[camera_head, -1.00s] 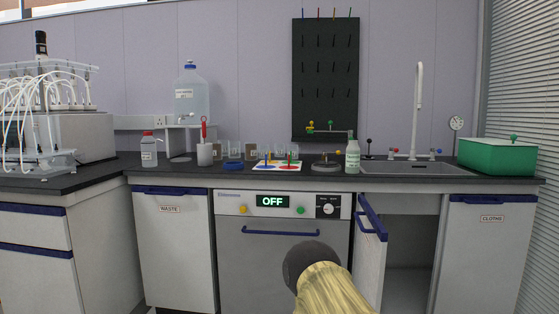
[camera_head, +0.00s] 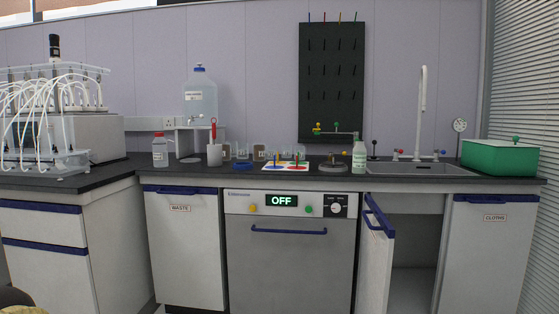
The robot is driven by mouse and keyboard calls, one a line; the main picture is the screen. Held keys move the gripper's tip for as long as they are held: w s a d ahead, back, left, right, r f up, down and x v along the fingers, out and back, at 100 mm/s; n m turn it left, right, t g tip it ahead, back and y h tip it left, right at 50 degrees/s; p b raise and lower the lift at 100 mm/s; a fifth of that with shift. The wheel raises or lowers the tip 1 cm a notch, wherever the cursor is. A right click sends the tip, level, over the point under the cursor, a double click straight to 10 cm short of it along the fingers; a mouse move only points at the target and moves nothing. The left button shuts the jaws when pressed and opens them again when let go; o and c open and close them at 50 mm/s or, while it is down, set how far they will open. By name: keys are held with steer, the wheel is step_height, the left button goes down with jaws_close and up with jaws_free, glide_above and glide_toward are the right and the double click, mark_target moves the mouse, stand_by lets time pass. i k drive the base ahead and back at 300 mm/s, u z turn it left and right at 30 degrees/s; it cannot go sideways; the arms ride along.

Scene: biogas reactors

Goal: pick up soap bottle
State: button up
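A pale green bottle with a green cap (camera_head: 359,154) stands upright on the dark counter (camera_head: 300,181), at the left edge of the sink. It looks like the soap bottle, but its label is too small to read. A second bottle, clear with a red cap (camera_head: 160,151), stands further left on the counter. My gripper is not in view. Only a small dark and yellowish piece, apparently of my arm, shows in the bottom left corner, well away from the green bottle.
The sink (camera_head: 420,170) with its tall tap (camera_head: 422,110) is right of the bottle, and a green box (camera_head: 500,157) is further right. A metal dish (camera_head: 333,166) stands close left of the bottle. The cupboard door (camera_head: 378,235) under the sink stands open, jutting forward.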

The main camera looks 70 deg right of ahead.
mark_target(359, 150)
steer(key=u, duration=0.35)
steer(key=k, duration=1.55)
steer(key=z, duration=1.85)
steer(key=i, duration=0.5)
steer(key=z, duration=0.05)
